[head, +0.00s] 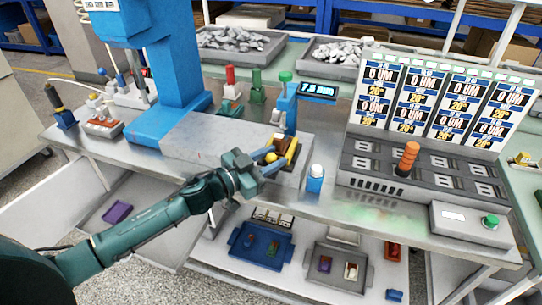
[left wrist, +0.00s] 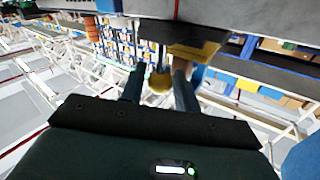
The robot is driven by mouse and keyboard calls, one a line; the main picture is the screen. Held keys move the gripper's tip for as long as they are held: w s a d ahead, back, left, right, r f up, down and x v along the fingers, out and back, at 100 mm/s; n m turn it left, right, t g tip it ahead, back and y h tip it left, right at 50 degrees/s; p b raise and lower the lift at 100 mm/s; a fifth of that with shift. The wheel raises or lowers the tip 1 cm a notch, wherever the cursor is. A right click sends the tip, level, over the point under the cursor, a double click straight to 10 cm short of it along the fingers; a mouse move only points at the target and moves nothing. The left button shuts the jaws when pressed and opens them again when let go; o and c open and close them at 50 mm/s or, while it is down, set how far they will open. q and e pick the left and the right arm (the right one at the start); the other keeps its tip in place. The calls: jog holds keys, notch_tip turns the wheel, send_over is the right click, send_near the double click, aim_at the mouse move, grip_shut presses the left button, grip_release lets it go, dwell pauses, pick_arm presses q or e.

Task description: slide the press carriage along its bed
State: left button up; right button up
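The blue press (head: 178,75) stands on the bench, its long grey bed (head: 205,140) running toward the right. The carriage (head: 291,154) is at the bed's right end, with a yellow ball knob (head: 271,157) on its near side. My left gripper (head: 272,168) reaches the knob from the left front. In the left wrist view the two fingers (left wrist: 158,90) stand apart, one on each side of the yellow knob (left wrist: 160,83), with a small gap visible. Firm contact cannot be seen. My right gripper is in neither view.
A blue post with a display (head: 318,90) stands behind the carriage. A blue-and-white button (head: 315,178) is close to its right. The breaker rack (head: 420,165) with an orange handle (head: 407,158) and a green-button box (head: 470,222) fill the right. Trays (head: 235,262) lie on the lower shelf.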

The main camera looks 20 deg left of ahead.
pick_arm(q)
jog(key=shift+w+d, duration=0.1)
jog(key=shift+c, duration=0.2)
grip_shut()
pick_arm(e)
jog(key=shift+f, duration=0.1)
pick_arm(q)
jog(key=a+b, duration=0.2)
jog(key=a, duration=2)
jog(key=shift+w, duration=0.35)
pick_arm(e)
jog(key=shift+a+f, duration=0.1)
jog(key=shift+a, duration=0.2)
pick_arm(q)
jog(key=shift+o, duration=0.2)
grip_release()
